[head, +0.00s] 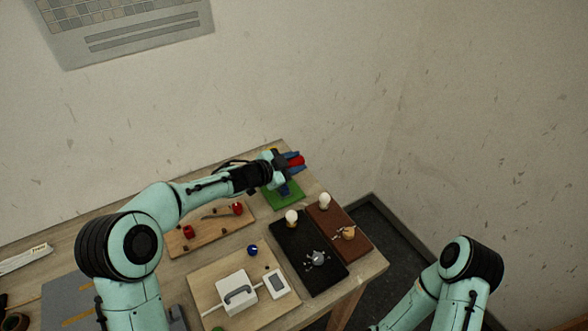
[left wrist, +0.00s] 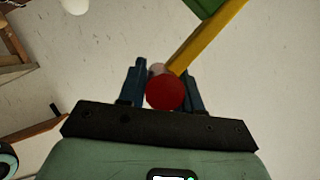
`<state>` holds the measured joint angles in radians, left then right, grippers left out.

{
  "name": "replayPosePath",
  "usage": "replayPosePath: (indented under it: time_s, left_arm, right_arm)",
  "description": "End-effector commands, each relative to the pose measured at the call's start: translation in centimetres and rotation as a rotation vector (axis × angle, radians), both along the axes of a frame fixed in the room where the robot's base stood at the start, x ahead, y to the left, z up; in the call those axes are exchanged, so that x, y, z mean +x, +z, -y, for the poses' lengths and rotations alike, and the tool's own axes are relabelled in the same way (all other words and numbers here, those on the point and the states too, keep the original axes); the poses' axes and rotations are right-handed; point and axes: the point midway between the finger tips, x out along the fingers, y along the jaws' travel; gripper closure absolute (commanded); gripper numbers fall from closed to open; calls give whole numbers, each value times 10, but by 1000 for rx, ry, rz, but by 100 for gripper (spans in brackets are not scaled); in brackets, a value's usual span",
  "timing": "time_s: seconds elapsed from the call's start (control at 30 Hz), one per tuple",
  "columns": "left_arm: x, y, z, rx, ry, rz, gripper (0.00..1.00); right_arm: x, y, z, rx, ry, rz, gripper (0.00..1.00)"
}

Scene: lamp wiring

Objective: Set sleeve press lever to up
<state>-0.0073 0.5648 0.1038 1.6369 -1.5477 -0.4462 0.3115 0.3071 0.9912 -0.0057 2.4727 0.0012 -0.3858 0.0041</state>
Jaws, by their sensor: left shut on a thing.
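The sleeve press stands at the back right corner of the table, and its green base (head: 283,196) shows below my left gripper (head: 291,160). Its lever ends in a red knob (head: 297,160). In the left wrist view the red knob (left wrist: 165,92) sits between the two blue fingers, and the yellow lever bar (left wrist: 208,36) runs from it up to a green part (left wrist: 203,5). My left gripper is shut on the knob. My gripper and wrist hide much of the press in the head view, so the lever's exact angle is hard to tell. My right gripper is out of view.
In front of the press lie a black tray (head: 290,262) and a brown tray (head: 347,242), each with a white bulb. A wooden board with red parts (head: 205,234) lies left of the press. A board with a white box (head: 237,287) is nearer. The wall is close behind.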

Motion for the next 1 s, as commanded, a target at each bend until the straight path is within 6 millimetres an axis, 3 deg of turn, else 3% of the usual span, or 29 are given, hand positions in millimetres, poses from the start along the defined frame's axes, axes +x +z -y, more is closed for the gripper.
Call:
replayPosePath:
  time_s: [0.47, 0.5, 0.57, 0.87, 1.0]
  left_arm:
    - [-1, -7, -5, -13, 12, -47, 100]
    - [-1, -7, -5, -13, 13, -48, 60]
    - [-1, -7, -4, -13, 12, -47, 43]
    - [-2, -2, -3, -16, 8, -39, 43]
    - [-9, 3, -12, -16, 9, -37, 43]
  right_arm:
    - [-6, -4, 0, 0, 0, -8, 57]
    - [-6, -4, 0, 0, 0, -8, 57]
    - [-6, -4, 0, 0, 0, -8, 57]
    - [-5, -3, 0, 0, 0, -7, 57]
    - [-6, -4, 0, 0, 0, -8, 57]
